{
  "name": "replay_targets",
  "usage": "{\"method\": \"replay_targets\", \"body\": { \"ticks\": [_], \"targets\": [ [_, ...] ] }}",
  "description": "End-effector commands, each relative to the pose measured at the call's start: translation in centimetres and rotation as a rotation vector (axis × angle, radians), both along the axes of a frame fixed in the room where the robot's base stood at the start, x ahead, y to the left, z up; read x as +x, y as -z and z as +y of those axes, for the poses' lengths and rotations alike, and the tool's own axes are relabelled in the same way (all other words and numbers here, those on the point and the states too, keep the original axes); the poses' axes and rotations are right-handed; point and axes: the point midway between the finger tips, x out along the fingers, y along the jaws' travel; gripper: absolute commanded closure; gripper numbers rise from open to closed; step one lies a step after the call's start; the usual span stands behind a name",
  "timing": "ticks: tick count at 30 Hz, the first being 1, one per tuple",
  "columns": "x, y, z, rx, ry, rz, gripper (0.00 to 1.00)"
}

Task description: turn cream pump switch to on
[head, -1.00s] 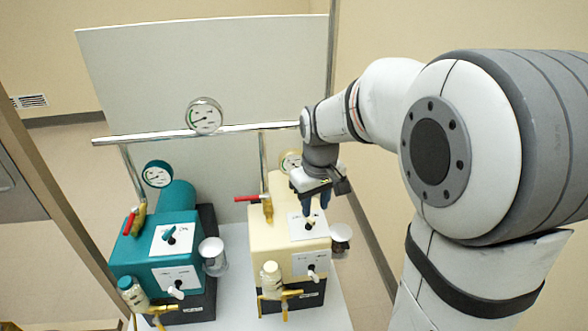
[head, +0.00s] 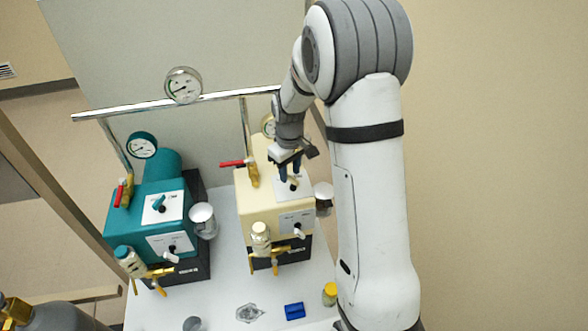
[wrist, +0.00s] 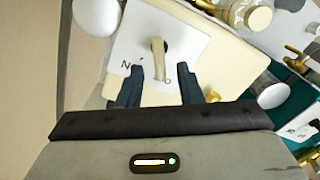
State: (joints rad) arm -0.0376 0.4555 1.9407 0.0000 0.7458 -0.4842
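The cream pump (head: 252,205) stands on the white table, right of the teal pump. A white label plate on its top (head: 283,190) carries a dark pivot, partly hidden by my gripper (head: 290,172). In the wrist view this plate (wrist: 190,35) has a cream lever (wrist: 158,60) on a dark pivot, with partly covered lettering. My open gripper (wrist: 159,70) has one dark finger on each side of the lever. I cannot tell whether either finger touches it. A second white plate on the pump's front bears a white lever (head: 298,231).
The teal pump (head: 122,218) has similar plates and levers. Glass jars (head: 203,220), red-handled valves (head: 232,163) and a metal rail (head: 150,106) with a gauge (head: 183,85) crowd the pumps. A blue block (head: 294,311) and yellow-capped jar (head: 329,294) lie near the front.

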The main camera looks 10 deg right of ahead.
Motion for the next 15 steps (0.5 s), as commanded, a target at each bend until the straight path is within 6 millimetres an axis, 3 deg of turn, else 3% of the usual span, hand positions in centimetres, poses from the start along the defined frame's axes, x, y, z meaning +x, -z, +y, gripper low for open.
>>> {"method": "replay_targets", "body": {
  "ticks": [11,15],
  "targets": [
    [-0.01,0.88,0.05,0.000,-0.001,-0.001,0.67],
    [-0.01,0.86,0.06,0.000,-0.001,-0.001,0.78]
  ]
}}
